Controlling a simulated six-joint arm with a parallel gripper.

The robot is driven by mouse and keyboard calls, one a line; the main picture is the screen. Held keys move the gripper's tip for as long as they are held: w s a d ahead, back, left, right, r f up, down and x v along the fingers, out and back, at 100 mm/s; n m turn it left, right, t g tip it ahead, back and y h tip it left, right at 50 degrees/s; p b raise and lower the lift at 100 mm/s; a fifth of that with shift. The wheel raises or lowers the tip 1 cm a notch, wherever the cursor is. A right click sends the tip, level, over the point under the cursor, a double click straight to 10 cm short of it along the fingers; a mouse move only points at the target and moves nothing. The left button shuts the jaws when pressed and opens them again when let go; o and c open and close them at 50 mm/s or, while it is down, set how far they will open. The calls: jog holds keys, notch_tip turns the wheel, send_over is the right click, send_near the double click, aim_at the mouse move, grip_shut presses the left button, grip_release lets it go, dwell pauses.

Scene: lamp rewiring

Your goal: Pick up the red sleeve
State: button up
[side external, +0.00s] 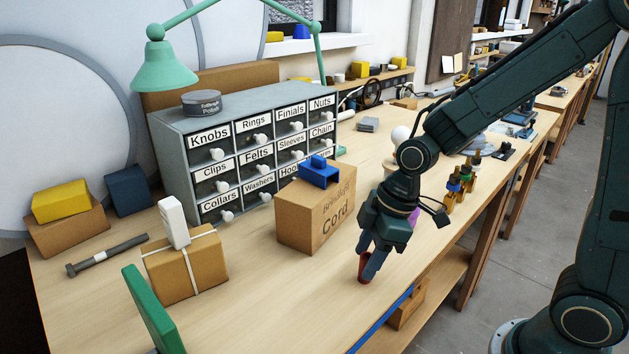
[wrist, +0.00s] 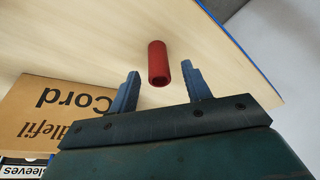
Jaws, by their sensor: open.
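The red sleeve (wrist: 157,62) is a short hollow tube on the wooden bench top, seen in the wrist view just beyond and between my fingertips. My gripper (wrist: 160,82) is open, with one finger on each side of the sleeve's line. No contact shows in the wrist view. In the side view my gripper (side external: 367,266) points down close to the bench, and the sleeve (side external: 363,270) shows partly behind a finger, which hides some of it.
The Cord box (side external: 318,218), with a blue part (side external: 319,174) on top, stands left of my gripper. Behind it is the labelled drawer cabinet (side external: 175,150). Brass parts on a stand (side external: 460,187) are to the right. The bench's front edge (side external: 405,297) is close by.

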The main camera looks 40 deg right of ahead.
aim_at(364, 256)
jog(key=shift+x, duration=1.3)
jog(key=c, duration=1)
jog(key=shift+r, duration=0.1)
jog(key=shift+c, duration=0.2)
notch_tip(364, 256, up, 20)
